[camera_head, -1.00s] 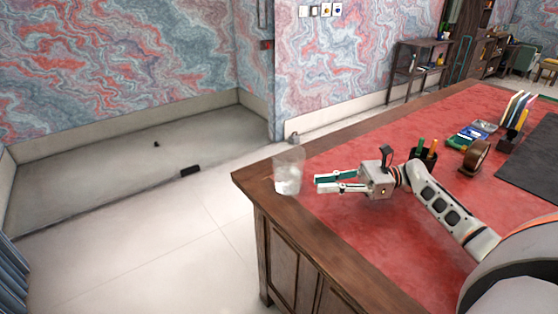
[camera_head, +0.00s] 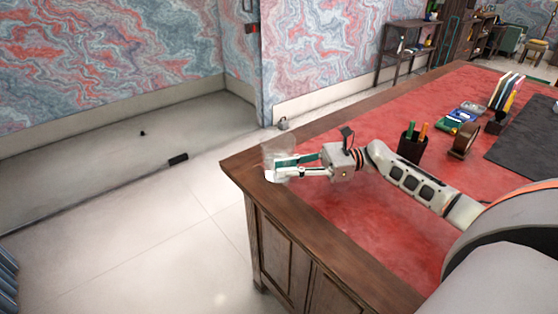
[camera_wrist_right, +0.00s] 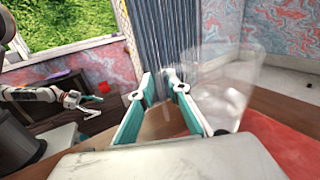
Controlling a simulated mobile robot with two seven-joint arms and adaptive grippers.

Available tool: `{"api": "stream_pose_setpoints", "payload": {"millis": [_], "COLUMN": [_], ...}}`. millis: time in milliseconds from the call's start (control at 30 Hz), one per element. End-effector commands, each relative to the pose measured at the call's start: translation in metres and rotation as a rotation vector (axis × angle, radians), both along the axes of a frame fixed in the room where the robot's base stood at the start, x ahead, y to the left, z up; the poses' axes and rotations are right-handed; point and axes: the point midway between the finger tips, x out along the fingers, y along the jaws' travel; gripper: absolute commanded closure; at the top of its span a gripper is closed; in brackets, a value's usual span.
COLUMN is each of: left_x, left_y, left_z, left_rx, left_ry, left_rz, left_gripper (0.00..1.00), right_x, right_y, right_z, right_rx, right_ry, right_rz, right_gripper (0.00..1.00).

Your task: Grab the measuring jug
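The measuring jug (camera_head: 278,155) is clear and see-through, upright near the desk's left corner in the head view. It shows large and faint right of centre in the right wrist view (camera_wrist_right: 228,88). My right gripper (camera_head: 276,167) is open, its fingertips overlapping the jug in the head view. In the right wrist view, the gap between the fingers (camera_wrist_right: 158,74) looks empty; the jug is just right of the right finger. Whether they touch, I cannot tell. My left gripper (camera_wrist_right: 95,102) shows small at the left of the right wrist view, fingers spread and empty.
The red-topped wooden desk (camera_head: 350,235) has a dark edge close to the jug. A black pen cup (camera_head: 411,148), a tape dispenser (camera_head: 464,140) and a dark mat (camera_head: 527,158) lie further right. The desk surface in front of my right arm is clear.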

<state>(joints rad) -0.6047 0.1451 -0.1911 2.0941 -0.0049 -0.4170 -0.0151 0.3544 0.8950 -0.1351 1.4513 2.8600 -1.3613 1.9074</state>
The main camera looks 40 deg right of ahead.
Motion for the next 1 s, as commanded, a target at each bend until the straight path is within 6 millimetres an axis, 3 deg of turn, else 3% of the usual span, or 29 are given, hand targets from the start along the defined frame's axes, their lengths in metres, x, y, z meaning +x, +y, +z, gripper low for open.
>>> {"api": "stream_pose_setpoints", "payload": {"millis": [200, 267, 1000], "left_x": [0.000, 0.000, 0.000], "left_y": [0.000, 0.000, 0.000], "left_z": [0.000, 0.000, 0.001], "left_rx": [0.000, 0.000, 0.001], "left_ry": [0.001, 0.001, 0.000], "left_rz": [0.001, 0.001, 0.001], "left_gripper": [0.32, 0.32, 0.32], "right_x": [0.000, 0.000, 0.001], "right_y": [0.001, 0.001, 0.000], "right_z": [0.000, 0.000, 0.013], "right_rx": [-0.001, -0.001, 0.000], "right_ry": [0.000, 0.000, -0.004], "right_rz": [0.000, 0.000, 0.000], "right_gripper": [0.84, 0.99, 1.00]}}
